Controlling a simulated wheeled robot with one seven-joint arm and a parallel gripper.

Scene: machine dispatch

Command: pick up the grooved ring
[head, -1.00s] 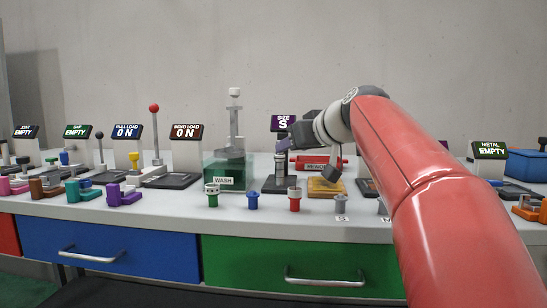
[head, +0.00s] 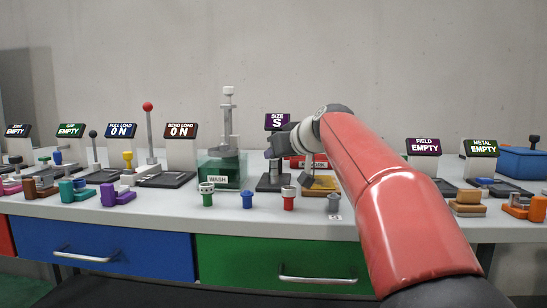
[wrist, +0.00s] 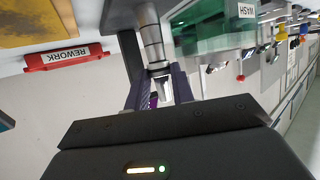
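The grooved ring cannot be picked out with certainty. A grey metal cylinder with ring-like bands (wrist: 154,48) stands at the size station, below the purple size S sign (head: 278,121). My gripper (wrist: 159,80) is at this cylinder, with its two dark fingers apart, one on each side of its end. I cannot tell whether they touch it. In the head view my gripper (head: 272,153) is in front of the size station and hides part of it.
The green wash tank (head: 221,172) stands just left of the size station. Several small coloured parts, including a blue one (head: 247,199), line the bench front.

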